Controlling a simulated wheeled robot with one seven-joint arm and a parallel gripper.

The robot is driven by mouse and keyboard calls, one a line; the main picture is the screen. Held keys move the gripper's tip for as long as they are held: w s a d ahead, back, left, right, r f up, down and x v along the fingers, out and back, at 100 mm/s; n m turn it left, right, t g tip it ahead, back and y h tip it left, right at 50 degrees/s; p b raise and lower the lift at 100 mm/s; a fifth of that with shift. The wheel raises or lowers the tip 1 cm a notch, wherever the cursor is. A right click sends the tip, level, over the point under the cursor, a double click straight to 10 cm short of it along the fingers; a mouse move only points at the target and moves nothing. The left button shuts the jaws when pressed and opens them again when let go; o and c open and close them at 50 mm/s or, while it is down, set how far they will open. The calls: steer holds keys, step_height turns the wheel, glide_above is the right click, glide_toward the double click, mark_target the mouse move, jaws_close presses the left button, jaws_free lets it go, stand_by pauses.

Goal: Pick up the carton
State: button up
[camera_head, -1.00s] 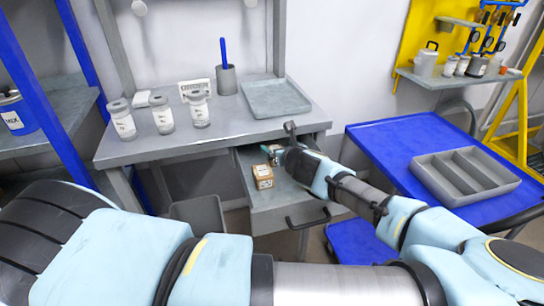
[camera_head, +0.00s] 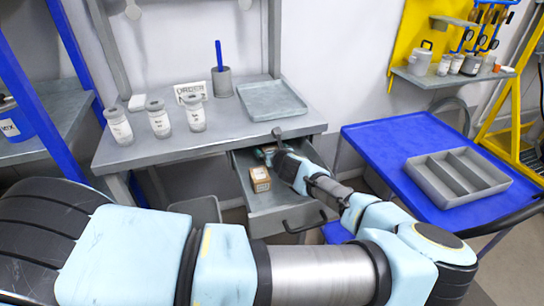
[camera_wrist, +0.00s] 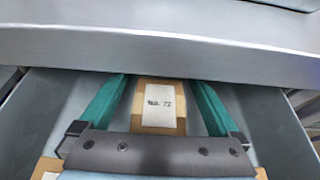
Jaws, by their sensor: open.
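A brown cardboard carton with a white label reading "No. 12" (camera_wrist: 158,105) lies in the open drawer, between the two teal fingers of my gripper (camera_wrist: 160,85) in the wrist view. The fingers are apart, one on each side of it; I cannot tell if either touches it. In the head view my gripper (camera_head: 264,152) is inside the drawer (camera_head: 290,219), close under the desk's front edge, and mostly hides this carton. A second carton (camera_head: 260,179) sits nearer the drawer front; a carton corner also shows at the lower left of the wrist view (camera_wrist: 45,168).
The desk edge (camera_wrist: 160,45) lies close beyond the fingertips. The desk (camera_head: 225,115) holds white-labelled jars, a cup and a grey tray (camera_head: 272,99). A blue cart (camera_head: 390,140) with a divided grey tray (camera_head: 457,184) stands right. A grey bin (camera_head: 200,209) is below.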

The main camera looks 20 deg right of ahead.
steer(key=shift+c, duration=0.2)
steer(key=c, duration=1.4)
steer(key=shift+r, duration=0.2)
steer(key=shift+r+b, duration=0.2)
steer(key=shift+b, duration=0.25)
steer(key=shift+s+r, duration=0.1)
steer(key=shift+s, duration=0.25)
steer(key=s+b, duration=0.1)
steer(key=s, duration=0.1)
steer(key=s+b, duration=0.1)
steer(key=s, duration=0.1)
steer(key=s+b, duration=0.1)
steer(key=s, duration=0.2)
steer(key=shift+a, duration=0.4)
steer(key=r, duration=0.7)
steer(key=r+p, duration=0.1)
steer(key=r, duration=0.6)
steer(key=shift+s+a, duration=0.15)
steer(key=shift+s, duration=0.05)
